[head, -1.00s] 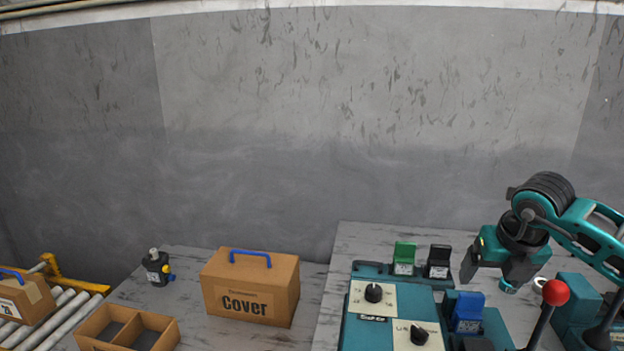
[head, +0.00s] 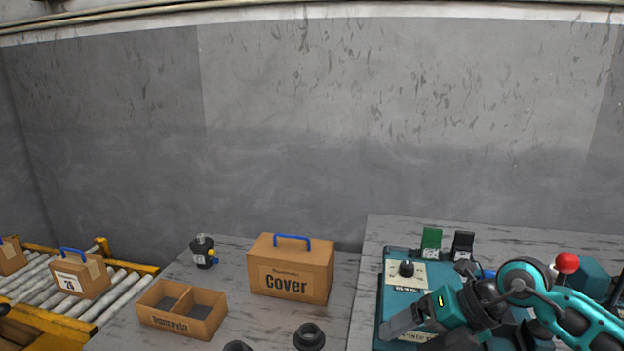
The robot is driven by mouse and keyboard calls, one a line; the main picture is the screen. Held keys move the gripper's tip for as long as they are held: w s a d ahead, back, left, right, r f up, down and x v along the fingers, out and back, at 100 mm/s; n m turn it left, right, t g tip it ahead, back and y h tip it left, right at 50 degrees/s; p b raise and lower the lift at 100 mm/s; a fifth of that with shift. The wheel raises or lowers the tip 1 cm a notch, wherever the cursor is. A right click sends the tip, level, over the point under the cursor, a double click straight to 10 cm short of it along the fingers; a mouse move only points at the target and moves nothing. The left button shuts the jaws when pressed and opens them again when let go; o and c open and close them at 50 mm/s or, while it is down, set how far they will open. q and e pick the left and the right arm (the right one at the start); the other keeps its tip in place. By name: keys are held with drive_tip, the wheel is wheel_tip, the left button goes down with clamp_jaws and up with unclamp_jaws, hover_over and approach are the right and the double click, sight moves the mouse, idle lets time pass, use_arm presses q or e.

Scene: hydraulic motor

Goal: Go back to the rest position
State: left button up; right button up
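My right arm comes in from the right in the head view. Its teal and black wrist is low over the control panel (head: 393,300), with the grey end of my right gripper (head: 402,322) pointing left across the panel's dials. The fingers are seen from the side, so I cannot tell if they are open or shut, and no held object shows. The arm hides much of the panel. My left gripper is out of view.
A cardboard Cover box (head: 290,281), a small dark motor (head: 203,252) and an open divided tray (head: 150,317) stand on the left table. A roller conveyor (head: 115,293) carries a box (head: 80,280). A red-knobbed lever (head: 567,263) stands behind my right arm.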

drive_tip(key=s+a+r+m+t+y, duration=0.25)
drive_tip(key=s+a+m+y, duration=0.25)
drive_tip(key=a+y, duration=0.5)
drive_tip(key=s+d+f+m+t+h, duration=0.1)
drive_tip(key=d+f+m+t+h, duration=0.4)
drive_tip(key=m, duration=0.6)
drive_tip(key=s+d+f+m+t+h, duration=0.1)
drive_tip(key=d+f+m+t+h, duration=0.2)
drive_tip(key=f+m+t+h, duration=0.6)
drive_tip(key=s+d+f+m+g+h, duration=0.1)
drive_tip(key=s+d+f+m+g, duration=0.2)
drive_tip(key=s+f+m+g, duration=0.5)
drive_tip(key=shift+s+f+h, duration=0.4)
drive_tip(key=shift+s, duration=0.6)
drive_tip(key=shift+d+g, duration=0.1)
drive_tip(key=shift+g, duration=0.15)
drive_tip(key=shift+c, duration=0.3)
